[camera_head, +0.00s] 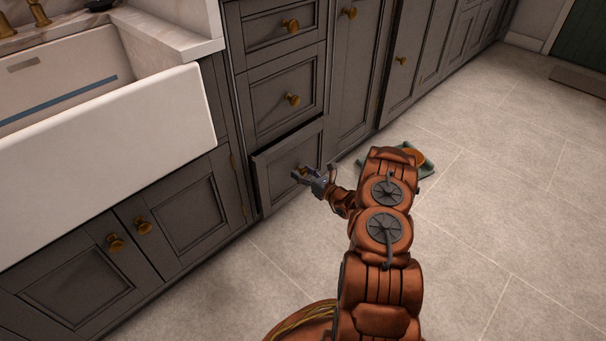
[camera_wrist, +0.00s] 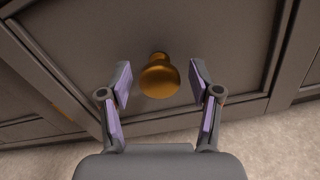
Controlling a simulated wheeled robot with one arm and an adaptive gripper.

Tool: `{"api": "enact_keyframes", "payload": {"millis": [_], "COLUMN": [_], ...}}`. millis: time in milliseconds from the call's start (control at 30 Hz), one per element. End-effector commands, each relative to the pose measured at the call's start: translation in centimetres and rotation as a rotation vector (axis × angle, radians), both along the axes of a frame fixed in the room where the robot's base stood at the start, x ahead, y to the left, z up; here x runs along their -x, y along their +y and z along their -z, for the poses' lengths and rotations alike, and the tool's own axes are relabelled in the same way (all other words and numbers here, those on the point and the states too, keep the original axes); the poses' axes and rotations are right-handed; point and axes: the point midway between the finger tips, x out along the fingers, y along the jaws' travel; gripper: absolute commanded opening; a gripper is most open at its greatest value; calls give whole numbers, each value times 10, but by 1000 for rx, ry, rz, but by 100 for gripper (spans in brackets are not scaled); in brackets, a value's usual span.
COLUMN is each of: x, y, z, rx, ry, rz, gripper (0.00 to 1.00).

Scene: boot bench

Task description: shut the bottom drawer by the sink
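The bottom drawer (camera_head: 275,172) is in the grey cabinet column just right of the sink. It stands a little open, its front out from the cabinet face. My gripper (camera_head: 301,175) is in front of it at the brass knob. In the wrist view, the drawer front (camera_wrist: 215,28) fills most of the picture. The knob (camera_wrist: 160,78) lies between the two fingers of my gripper (camera_wrist: 161,82), with a gap on each side. The fingers are open and do not visibly touch the knob.
The white sink (camera_head: 150,125) is on the left above closed cabinet doors (camera_head: 185,212). Two drawers (camera_head: 285,95) above are shut. A green object (camera_head: 427,165) with something orange lies on the floor behind my arm. Tiled floor (camera_head: 500,220) is clear on the right.

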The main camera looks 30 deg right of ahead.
Motion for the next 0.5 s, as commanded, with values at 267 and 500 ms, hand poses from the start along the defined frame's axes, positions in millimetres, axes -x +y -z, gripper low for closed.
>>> {"api": "enact_keyframes", "payload": {"millis": [267,500], "x": [0,0], "y": [0,0], "z": [0,0], "rx": [0,0], "ry": [0,0], "rz": [0,0], "gripper": [35,10]}}
